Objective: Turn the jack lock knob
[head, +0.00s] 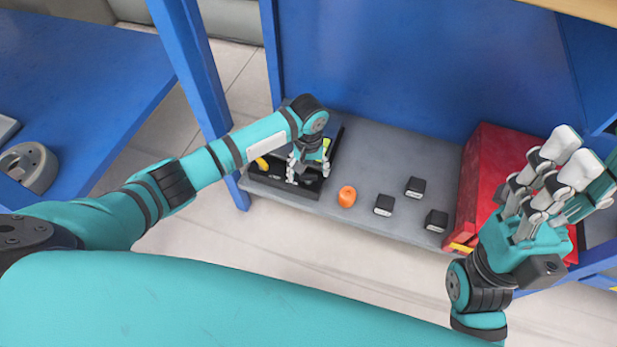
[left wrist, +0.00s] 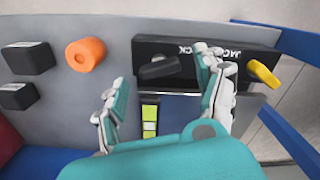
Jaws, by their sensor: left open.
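The black control panel (head: 283,190) stands at the left end of the grey shelf. In the left wrist view the panel (left wrist: 190,47) carries an upside-down label that reads JACK, with more letters partly hidden by a finger. A dark knob (left wrist: 158,67) sits below the label, and a yellow knob (left wrist: 263,73) is at the panel's right. My left gripper (head: 307,173) is over the panel, open and empty. My right gripper (head: 572,157) is raised at the right, empty.
An orange knob (head: 347,196) is right of the panel, then several black blocks (head: 384,205) on the grey shelf (head: 400,165). A red box (head: 487,160) stands at the shelf's right. A blue post (head: 200,70) rises at the left.

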